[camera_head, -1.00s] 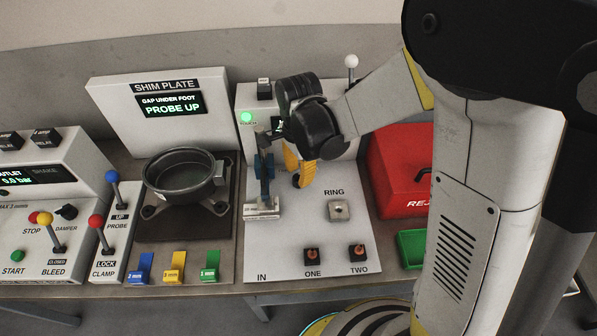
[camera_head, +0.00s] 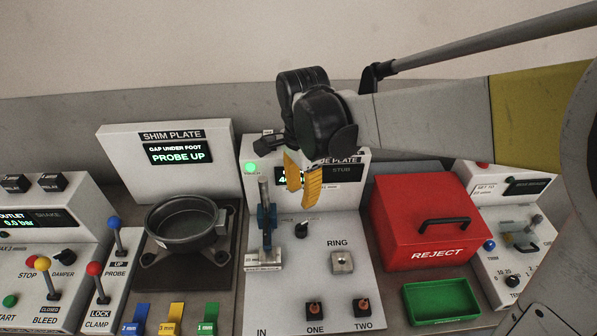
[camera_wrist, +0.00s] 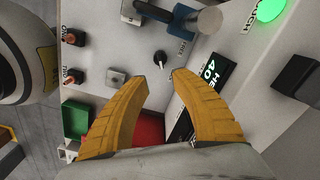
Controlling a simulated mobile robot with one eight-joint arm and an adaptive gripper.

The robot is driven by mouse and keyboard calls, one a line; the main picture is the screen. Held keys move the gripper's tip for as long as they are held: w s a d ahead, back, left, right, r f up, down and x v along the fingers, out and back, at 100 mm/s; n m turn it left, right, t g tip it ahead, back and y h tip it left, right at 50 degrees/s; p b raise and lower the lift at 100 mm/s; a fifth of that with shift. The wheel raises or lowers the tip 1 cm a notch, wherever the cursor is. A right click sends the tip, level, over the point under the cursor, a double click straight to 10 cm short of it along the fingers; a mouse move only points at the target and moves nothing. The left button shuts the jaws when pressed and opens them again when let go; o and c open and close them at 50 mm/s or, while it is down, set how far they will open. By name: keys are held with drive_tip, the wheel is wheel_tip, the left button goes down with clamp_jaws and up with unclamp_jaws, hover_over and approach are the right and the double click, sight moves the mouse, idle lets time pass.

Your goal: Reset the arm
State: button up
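My gripper (camera_head: 302,180) hangs over the gauge plate station (camera_head: 300,290), with its yellow fingers pointing down. In the wrist view my gripper (camera_wrist: 160,82) shows two yellow fingers spread apart with nothing between them. A metal post with a blue clamp (camera_head: 267,218) stands on the station, to the left of and below the fingers. It also shows in the wrist view (camera_wrist: 190,20), apart from the fingers. My arm reaches in from the right side of the head view, and my fingers partly cover the station's display.
A red REJECT box (camera_head: 420,215) and a green tray (camera_head: 442,300) stand to the right. The shim plate station with a dark round pot (camera_head: 185,222) is to the left, with levers (camera_head: 115,235) beside it. The space above the benches is open.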

idle(0.4)
drive_tip(key=s+d+r+n+t, duration=0.2)
drive_tip(key=s+d+n+t, duration=0.1)
drive_tip(key=s+d+n, duration=0.2)
drive_tip(key=s+d+r+n+t, duration=0.3)
drive_tip(key=s+d+n+t, duration=0.1)
drive_tip(key=s+d+n, duration=0.2)
drive_tip(key=d+n, duration=0.1)
drive_tip(key=d, duration=0.1)
drive_tip(key=shift+d+r+n, duration=0.3)
drive_tip(key=shift+d+r, duration=0.05)
